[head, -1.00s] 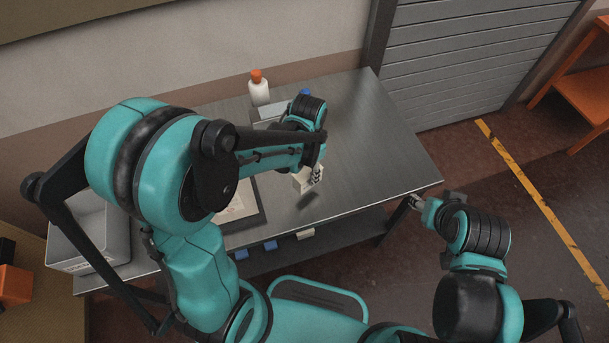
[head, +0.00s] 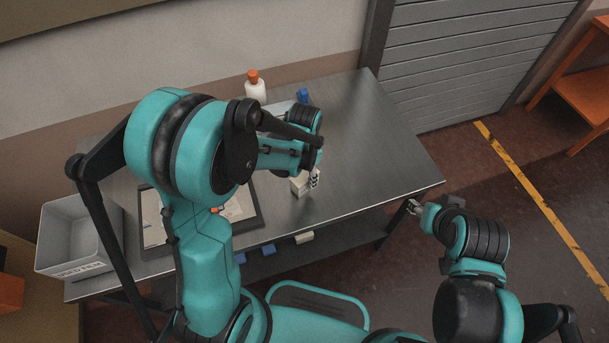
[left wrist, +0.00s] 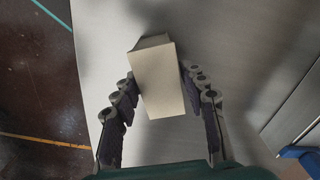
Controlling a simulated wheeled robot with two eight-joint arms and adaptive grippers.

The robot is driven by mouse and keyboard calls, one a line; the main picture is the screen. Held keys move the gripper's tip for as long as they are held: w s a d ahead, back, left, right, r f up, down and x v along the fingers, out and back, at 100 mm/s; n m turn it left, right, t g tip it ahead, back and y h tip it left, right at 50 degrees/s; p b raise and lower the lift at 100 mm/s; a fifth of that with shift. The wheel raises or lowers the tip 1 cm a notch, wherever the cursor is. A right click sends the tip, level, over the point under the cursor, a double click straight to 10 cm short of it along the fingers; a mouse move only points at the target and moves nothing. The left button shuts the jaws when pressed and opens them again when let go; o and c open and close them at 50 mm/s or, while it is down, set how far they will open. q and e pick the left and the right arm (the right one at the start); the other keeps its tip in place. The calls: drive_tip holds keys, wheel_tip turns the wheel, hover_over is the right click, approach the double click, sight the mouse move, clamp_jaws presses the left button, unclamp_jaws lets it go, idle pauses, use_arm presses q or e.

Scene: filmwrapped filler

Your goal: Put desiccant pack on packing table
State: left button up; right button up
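The desiccant pack (head: 303,184) is a small pale beige box on or just above the grey metal packing table (head: 365,140), toward its front edge. My left gripper (head: 310,178) reaches down over it from behind my arm. In the left wrist view the pack (left wrist: 160,80) sits between the two fingertips, which lie against its sides. Whether its underside touches the table is hard to tell. My right gripper (head: 412,207) is off the table's front right corner, with nothing visible in it; its fingers are too small to judge.
A white bottle with an orange cap (head: 255,88) and a blue item (head: 303,96) stand at the back. A dark-framed board with paper (head: 152,222) lies left of the pack. A grey bin (head: 75,235) is at the left end. The table's right side is clear.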

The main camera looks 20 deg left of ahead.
use_arm(q)
drive_tip(key=shift+o, duration=0.5)
drive_tip(key=shift+r, duration=0.1)
drive_tip(key=shift+r, duration=0.2)
wheel_tip(320, 180, up, 11)
drive_tip(key=p, duration=0.4)
drive_tip(key=s+a+r+n+t, duration=0.4)
drive_tip(key=s+r+n+t, duration=0.2)
drive_tip(key=s+r, duration=0.3)
drive_tip(key=shift+s+a+n+t, duration=0.35)
drive_tip(key=shift+s+t, duration=0.25)
drive_tip(key=shift+s, duration=0.1)
